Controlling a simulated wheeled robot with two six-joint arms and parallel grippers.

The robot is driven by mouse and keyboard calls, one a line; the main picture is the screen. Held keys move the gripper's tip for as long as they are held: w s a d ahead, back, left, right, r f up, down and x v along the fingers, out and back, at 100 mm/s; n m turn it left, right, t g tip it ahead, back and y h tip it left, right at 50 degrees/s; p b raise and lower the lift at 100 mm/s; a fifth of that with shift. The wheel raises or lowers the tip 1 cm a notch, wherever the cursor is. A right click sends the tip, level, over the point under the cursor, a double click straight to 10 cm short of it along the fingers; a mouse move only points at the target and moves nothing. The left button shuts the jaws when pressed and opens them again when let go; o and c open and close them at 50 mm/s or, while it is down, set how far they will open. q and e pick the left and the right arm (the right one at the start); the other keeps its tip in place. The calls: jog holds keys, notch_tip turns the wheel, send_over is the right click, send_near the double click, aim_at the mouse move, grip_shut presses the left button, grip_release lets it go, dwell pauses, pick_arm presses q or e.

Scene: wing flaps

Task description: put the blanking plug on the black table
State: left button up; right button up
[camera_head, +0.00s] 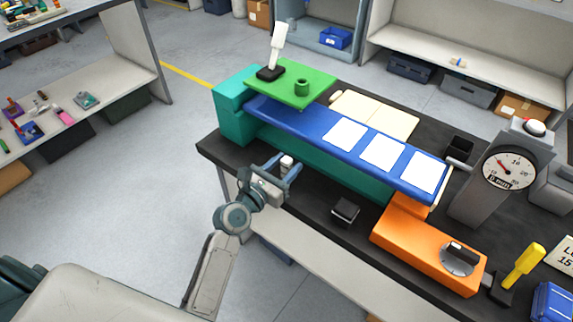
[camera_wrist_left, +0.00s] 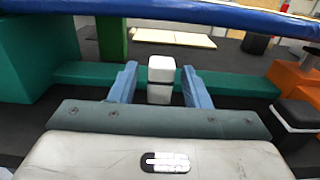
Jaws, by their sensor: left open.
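A small white block (camera_head: 287,160), which looks like the blanking plug, stands upright by the near side of the blue wing panel (camera_head: 318,128). My left gripper (camera_head: 284,166) is open, with its two blue fingers on either side of this block. In the left wrist view the white block (camera_wrist_left: 161,68) sits between the fingers, with gaps showing on both sides. What it rests on is partly hidden. The black table (camera_head: 300,205) runs under the whole assembly. My right gripper is not in view.
A small black box (camera_head: 345,210) stands on the table to the right of my left gripper. An orange block (camera_head: 415,245) and a dial gauge (camera_head: 508,168) are farther right.

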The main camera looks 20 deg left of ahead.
pick_arm(q)
jog(key=shift+v, duration=5.8)
jog(key=s+a+f+m+g+y, duration=0.1)
jog(key=s+f+m+g, duration=0.15)
jog(key=f+m, duration=0.55)
jog(key=s+a+f+m+g+y, duration=0.1)
jog(key=s+f+m+g, duration=0.2)
jog(key=f, duration=0.9)
jog(key=s+a+f+m+g+y, duration=0.1)
jog(key=a+f+m+g+y, duration=0.15)
jog(key=f+m, duration=0.6)
jog(key=s+a+f+m+g+y, duration=0.1)
jog(key=s+a+f+m+g, duration=0.1)
jog(key=s+f+m, duration=0.4)
jog(key=s+a+f+m+g+y, duration=0.1)
jog(key=s+f+m+g, duration=0.4)
jog(key=s+f, duration=0.6)
notch_tip(320, 180, down, 3)
jog(key=shift+s+a+r+m+b, duration=0.1)
jog(key=shift+s+a+m+b, duration=0.2)
jog(key=shift+a+m, duration=0.65)
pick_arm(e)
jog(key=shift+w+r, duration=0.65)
pick_arm(q)
jog(key=shift+d+y, duration=0.15)
jog(key=shift+y, duration=0.1)
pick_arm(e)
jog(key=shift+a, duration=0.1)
